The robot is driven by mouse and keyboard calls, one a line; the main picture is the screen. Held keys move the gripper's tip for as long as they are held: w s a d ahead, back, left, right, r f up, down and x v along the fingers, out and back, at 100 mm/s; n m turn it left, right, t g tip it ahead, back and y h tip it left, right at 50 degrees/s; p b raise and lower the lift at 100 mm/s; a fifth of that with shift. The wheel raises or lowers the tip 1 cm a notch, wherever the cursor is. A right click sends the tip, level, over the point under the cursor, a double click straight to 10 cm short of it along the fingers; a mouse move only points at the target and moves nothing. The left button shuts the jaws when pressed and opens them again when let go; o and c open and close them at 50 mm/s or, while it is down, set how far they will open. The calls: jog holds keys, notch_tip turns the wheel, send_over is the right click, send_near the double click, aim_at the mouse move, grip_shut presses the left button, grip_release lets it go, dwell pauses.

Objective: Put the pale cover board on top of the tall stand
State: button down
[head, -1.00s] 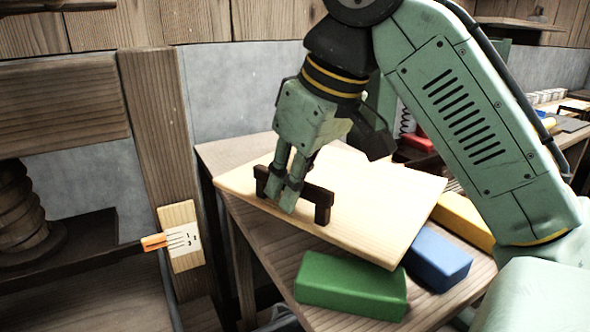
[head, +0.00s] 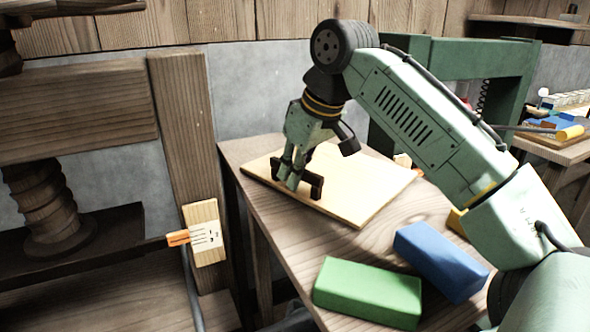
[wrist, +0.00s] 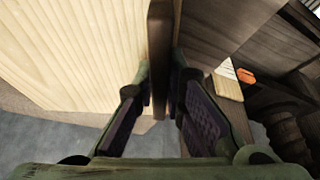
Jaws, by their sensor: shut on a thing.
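The pale cover board (head: 365,195) is a flat light-wood panel with a dark bridge-shaped handle (head: 315,186), over the back part of the wooden table. My gripper (head: 291,178) is shut on the handle. In the wrist view the fingers (wrist: 161,100) press both sides of the dark handle bar (wrist: 159,50), with the board (wrist: 75,50) to the left. The board looks nearly level; I cannot tell whether it touches anything beneath. I cannot make out for certain which thing is the tall stand.
A green block (head: 368,292) and a blue block (head: 441,261) lie on the table (head: 300,250) in front of the board. A yellow block (head: 456,222) is partly hidden by my arm. A large green frame (head: 455,62) stands behind. A wooden post (head: 186,130) rises at left.

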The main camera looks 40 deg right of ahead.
jog(key=shift+f, duration=0.2)
jog(key=c, duration=1.7)
grip_release()
jog(key=shift+o, duration=0.2)
jog(key=v, duration=1)
jog(key=shift+r, duration=0.4)
jog(key=shift+s+r, duration=0.35)
jog(key=shift+r, duration=0.3)
